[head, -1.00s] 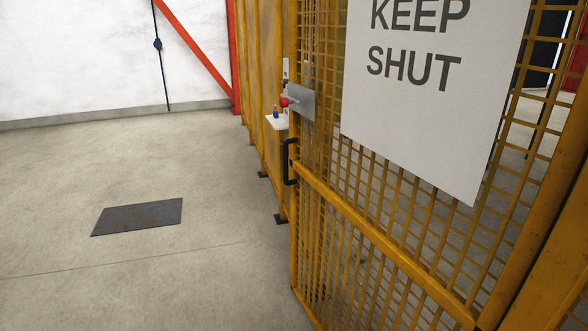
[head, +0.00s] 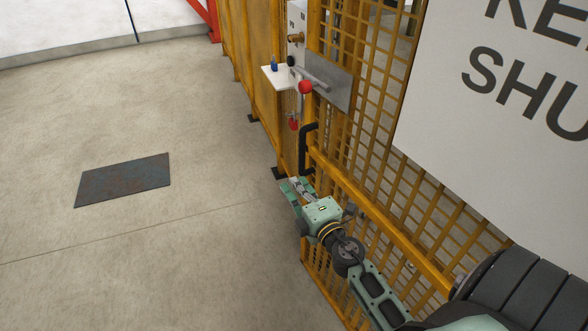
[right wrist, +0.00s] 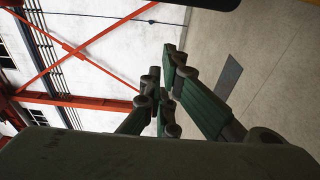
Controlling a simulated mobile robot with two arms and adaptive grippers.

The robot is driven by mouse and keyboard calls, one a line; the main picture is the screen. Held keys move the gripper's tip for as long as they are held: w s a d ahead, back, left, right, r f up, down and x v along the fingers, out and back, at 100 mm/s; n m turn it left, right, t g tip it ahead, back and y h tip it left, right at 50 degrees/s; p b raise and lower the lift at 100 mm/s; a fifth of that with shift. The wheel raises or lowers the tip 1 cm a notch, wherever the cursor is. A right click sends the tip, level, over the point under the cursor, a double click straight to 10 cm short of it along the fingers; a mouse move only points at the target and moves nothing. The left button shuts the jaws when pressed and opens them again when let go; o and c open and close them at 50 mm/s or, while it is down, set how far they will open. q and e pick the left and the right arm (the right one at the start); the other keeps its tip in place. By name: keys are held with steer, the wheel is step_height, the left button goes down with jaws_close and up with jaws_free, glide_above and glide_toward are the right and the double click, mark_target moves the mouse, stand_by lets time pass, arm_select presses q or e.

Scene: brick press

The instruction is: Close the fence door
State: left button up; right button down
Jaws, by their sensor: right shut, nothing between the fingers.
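The fence door (head: 375,135) is a yellow mesh panel at the right of the head view, with a white sign (head: 490,120) on it. Its black pull handle (head: 304,150) is on the near-left edge. A grey latch plate (head: 330,84) with a red knob (head: 305,87) sits above the handle. I cannot tell how wide the gap at the door's edge is. My right gripper (head: 292,188) is shut and empty, just below the handle and in front of the door's edge; contact is unclear. Its fingers also show in the right wrist view (right wrist: 166,85). My left gripper is out of view.
Yellow fence panels (head: 252,65) run back at the left of the door. A small white shelf (head: 279,78) with a blue item (head: 274,64) juts out by the post. A dark plate (head: 123,180) lies on the floor.

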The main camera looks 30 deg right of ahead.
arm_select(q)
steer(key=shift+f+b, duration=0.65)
arm_select(e)
steer(key=w+d, duration=0.5)
steer(key=w, duration=0.4)
steer(key=shift+w, duration=0.3)
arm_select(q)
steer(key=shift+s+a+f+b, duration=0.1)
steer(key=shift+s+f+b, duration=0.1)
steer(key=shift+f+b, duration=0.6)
arm_select(e)
steer(key=d+h, duration=0.1)
steer(key=d, duration=0.3)
steer(key=d+m+h, duration=0.1)
steer(key=d, duration=0.3)
steer(key=d+m+h, duration=0.1)
steer(key=d, duration=0.4)
steer(key=shift+s+f+g, duration=0.1)
steer(key=shift+s+g, duration=0.05)
steer(key=shift+g, duration=0.15)
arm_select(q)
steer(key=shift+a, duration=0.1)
arm_select(e)
steer(key=shift+a, duration=0.1)
